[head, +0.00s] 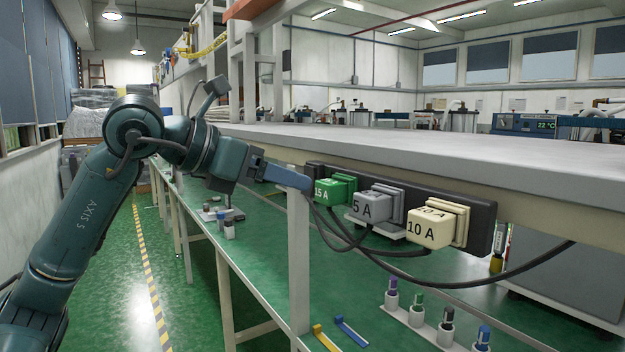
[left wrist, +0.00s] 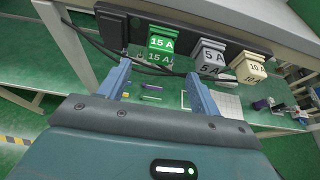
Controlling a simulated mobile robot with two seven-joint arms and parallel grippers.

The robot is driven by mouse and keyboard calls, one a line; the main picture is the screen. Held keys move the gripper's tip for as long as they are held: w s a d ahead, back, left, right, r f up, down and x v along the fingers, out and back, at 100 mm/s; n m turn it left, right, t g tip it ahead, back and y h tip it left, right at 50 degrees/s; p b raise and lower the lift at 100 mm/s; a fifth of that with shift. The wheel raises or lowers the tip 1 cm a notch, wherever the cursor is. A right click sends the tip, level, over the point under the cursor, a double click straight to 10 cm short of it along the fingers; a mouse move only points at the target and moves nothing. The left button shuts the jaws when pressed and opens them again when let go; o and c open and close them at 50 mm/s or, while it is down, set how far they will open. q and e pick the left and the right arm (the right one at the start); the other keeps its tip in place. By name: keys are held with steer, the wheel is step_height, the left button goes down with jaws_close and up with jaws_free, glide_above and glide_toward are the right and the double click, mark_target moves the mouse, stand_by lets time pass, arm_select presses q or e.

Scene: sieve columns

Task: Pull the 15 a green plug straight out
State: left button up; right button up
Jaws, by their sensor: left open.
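The green 15 A plug (head: 336,190) sits in the left end of a dark socket strip (head: 482,228) on the bench's front edge. In the left wrist view the green plug (left wrist: 161,43) is ahead of the fingertips, roughly in line with the gap between them. My left gripper (head: 303,182) is open, with its blue fingers close to the plug's left side in the head view. In the left wrist view the gripper's two fingers (left wrist: 158,70) stand apart with nothing held between them. Whether a finger touches the plug cannot be told. My right gripper is not in view.
A grey 5 A plug (head: 370,206) and a cream 10 A plug (head: 428,229) sit to the right in the same strip. Black cables (head: 385,252) hang below. A lower green shelf (head: 265,255) holds markers and small tools. The bench top (head: 400,146) is above.

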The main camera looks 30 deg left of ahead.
mark_target(321, 188)
arm_select(q)
steer(key=p+x, duration=0.1)
steer(key=x, duration=0.6)
steer(key=shift+w+d, duration=0.1)
steer(key=shift+w, duration=0.05)
steer(key=c, duration=1.2)
